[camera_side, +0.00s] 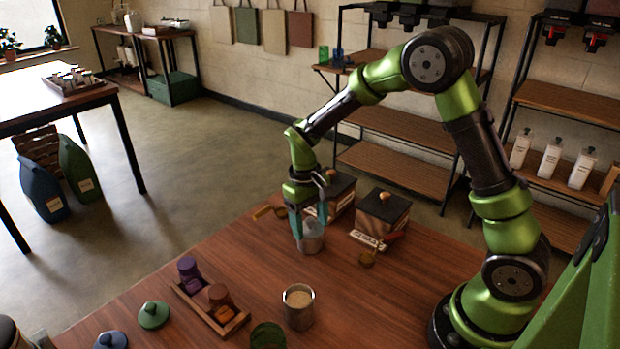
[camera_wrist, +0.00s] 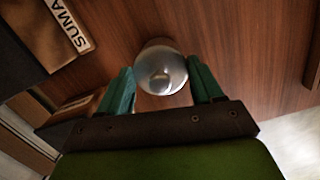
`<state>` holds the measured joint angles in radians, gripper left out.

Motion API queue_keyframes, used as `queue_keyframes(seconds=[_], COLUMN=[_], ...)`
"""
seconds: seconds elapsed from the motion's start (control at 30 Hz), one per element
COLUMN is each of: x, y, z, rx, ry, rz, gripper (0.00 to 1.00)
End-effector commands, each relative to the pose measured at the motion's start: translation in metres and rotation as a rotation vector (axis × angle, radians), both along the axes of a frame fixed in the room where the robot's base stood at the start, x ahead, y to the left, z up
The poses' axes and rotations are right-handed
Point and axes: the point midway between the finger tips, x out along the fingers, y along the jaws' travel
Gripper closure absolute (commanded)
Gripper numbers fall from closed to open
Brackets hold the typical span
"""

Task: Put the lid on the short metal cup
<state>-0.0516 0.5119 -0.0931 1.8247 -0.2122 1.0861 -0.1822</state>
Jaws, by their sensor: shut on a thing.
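My gripper (camera_side: 309,216) is low over the far part of the wooden table, fingers pointing down. It is shut on a small grey metal cup (camera_side: 311,241); in the wrist view the round shiny cup (camera_wrist: 161,68) sits between the two teal fingers (camera_wrist: 163,92). A taller metal cup (camera_side: 299,308) with pale contents stands nearer the front. A green knobbed lid (camera_side: 153,315) and a blue knobbed lid (camera_side: 111,341) lie at the front left. A dark green round item (camera_side: 267,336) is partly cut off at the bottom edge.
A wooden tray (camera_side: 238,322) with a purple and a brown container stands left of the taller cup. Dark boxes (camera_side: 381,212) with wooden fronts and a label stand behind right of my gripper. The table's right middle is clear.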

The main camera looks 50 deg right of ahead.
Motion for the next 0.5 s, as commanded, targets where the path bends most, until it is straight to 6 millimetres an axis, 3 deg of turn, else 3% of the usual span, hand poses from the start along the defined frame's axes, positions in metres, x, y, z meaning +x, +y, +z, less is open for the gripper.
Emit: queue_keyframes(seconds=[0.4, 0.43, 0.5], x=[-0.0002, -0.0002, -0.0002], y=[0.0, 0.0, 0.0], z=[-0.0024, -0.0023, -0.0023], rx=[0.0, 0.0, 0.0], ry=[0.001, 0.001, 0.0], rz=[0.0, 0.0, 0.0], gripper=[0.63, 0.33, 0.22])
